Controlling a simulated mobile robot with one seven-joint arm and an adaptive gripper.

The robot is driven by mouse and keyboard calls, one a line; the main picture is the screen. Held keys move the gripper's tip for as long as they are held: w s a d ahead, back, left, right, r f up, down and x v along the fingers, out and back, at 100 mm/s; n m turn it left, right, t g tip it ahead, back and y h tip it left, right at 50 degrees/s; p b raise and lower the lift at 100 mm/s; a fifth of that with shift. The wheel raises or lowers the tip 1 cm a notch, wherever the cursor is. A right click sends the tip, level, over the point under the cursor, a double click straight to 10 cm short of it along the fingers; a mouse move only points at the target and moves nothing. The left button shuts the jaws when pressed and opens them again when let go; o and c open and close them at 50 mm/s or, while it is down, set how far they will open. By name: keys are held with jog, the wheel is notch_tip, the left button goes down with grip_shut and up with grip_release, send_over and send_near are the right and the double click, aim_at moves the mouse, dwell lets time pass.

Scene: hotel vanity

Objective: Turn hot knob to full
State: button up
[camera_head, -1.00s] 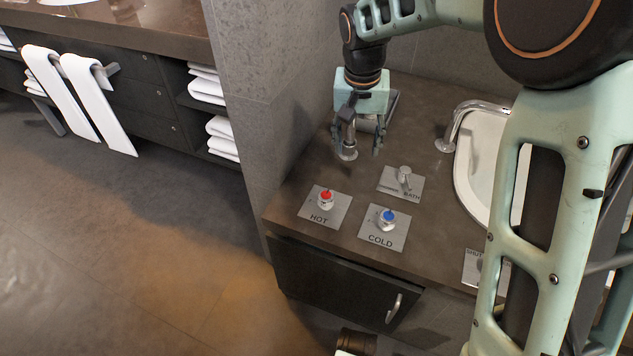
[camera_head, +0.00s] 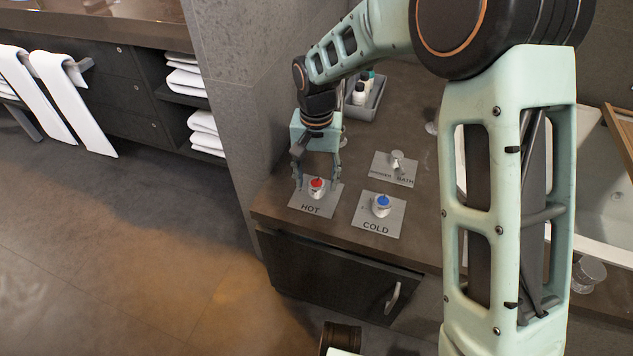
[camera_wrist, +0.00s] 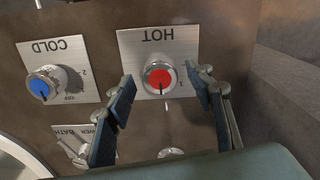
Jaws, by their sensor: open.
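The hot knob (camera_head: 317,187) has a red cap on a silver body and stands on a plate marked HOT (camera_head: 303,206) near the counter's front left corner. In the wrist view the hot knob (camera_wrist: 159,77) shows between the fingers, with a dark pointer mark on its red cap. My gripper (camera_head: 317,181) is open and tilted over the knob, one finger on each side. In the wrist view my gripper (camera_wrist: 160,88) shows gaps between both fingers and the knob. Whether the fingertips reach the knob's height I cannot tell.
The blue-capped cold knob (camera_head: 381,204) stands just right of the hot plate. Behind it is a shower/bath lever (camera_head: 397,160). A tray of bottles (camera_head: 367,98) sits farther back. A grey wall (camera_head: 235,90) rises left of the counter. My arm hides much of the sink area.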

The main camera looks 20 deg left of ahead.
jog(key=shift+f, duration=0.25)
jog(key=c, duration=1.2)
jog(key=shift+o, duration=0.2)
